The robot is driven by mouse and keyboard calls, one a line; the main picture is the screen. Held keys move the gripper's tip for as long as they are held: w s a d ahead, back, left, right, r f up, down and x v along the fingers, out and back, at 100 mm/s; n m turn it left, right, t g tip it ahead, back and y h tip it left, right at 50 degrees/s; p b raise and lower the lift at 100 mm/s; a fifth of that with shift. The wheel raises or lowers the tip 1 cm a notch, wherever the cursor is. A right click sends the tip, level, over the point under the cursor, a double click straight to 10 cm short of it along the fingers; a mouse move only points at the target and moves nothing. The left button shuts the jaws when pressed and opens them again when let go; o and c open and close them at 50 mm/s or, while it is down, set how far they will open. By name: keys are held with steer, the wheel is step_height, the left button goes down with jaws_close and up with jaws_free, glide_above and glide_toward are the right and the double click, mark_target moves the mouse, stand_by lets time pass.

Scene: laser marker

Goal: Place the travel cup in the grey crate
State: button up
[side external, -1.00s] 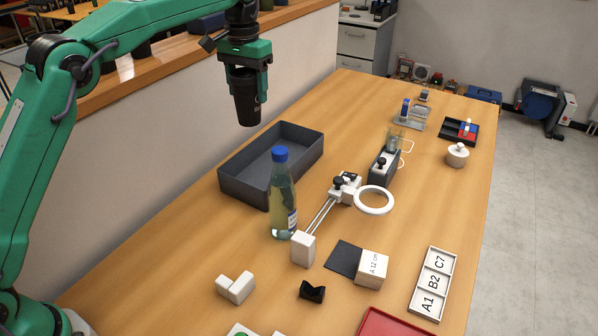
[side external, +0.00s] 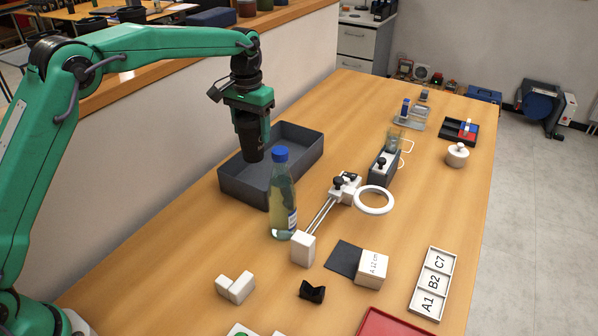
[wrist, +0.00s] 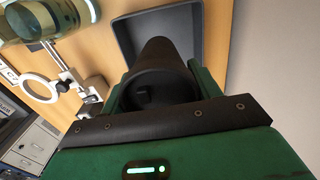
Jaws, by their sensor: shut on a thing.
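The travel cup (side external: 250,140) is black and roughly upright in my gripper (side external: 252,118), in the side external view. My gripper is shut on the cup, and the green jaws hide its upper part. The cup's lower end hangs over the grey crate (side external: 308,158), and part of it overlaps the crate's inside in the picture. I cannot tell whether it touches the crate floor. In the wrist view the dark cup (wrist: 160,75) sits between the jaws (wrist: 158,95), with the crate (wrist: 192,20) beyond it.
A clear bottle with a blue cap (side external: 283,200) stands close to the crate's front side. A white ring on a stand (side external: 374,200) is to its right. A wall runs behind the crate. White blocks (side external: 236,288) lie nearer the table's front.

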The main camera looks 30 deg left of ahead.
mark_target(255, 161)
steer(key=shift+f, duration=2.5)
steer(key=shift+f, duration=0.1)
steer(key=shift+f, duration=2.35)
steer(key=shift+f, duration=0.15)
steer(key=o, duration=0.7)
step_height(255, 161, up, 12)
steer(key=shift+f, duration=0.1)
steer(key=shift+r, duration=0.25)
